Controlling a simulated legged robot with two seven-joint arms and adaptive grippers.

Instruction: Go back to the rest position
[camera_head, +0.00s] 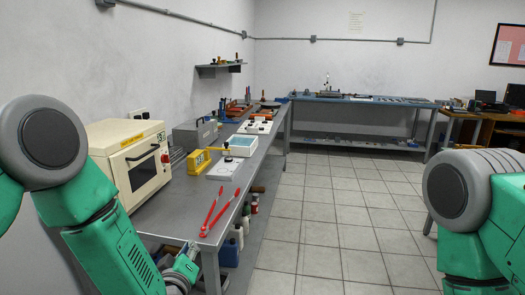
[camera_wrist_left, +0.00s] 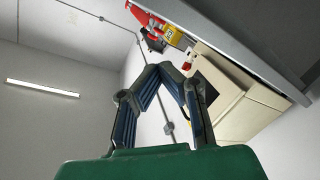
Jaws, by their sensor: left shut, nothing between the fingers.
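My left gripper (camera_head: 184,262) is low at the near end of the grey workbench (camera_head: 185,220), beside its front corner. In the left wrist view its two blue-grey fingers (camera_wrist_left: 166,68) come together at the tips, with nothing between them. The gripper is tilted, with the bench's edge and the cream oven beyond it. My right arm shows at the right edge of the head view, but its gripper is out of the picture.
A cream oven (camera_head: 130,158) stands on the bench close to my left arm. Red tongs (camera_head: 221,209) lie near the bench's front edge; a yellow meter (camera_head: 198,162) is behind. Bottles (camera_head: 238,232) stand below the benchtop. The tiled floor (camera_head: 335,215) is clear.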

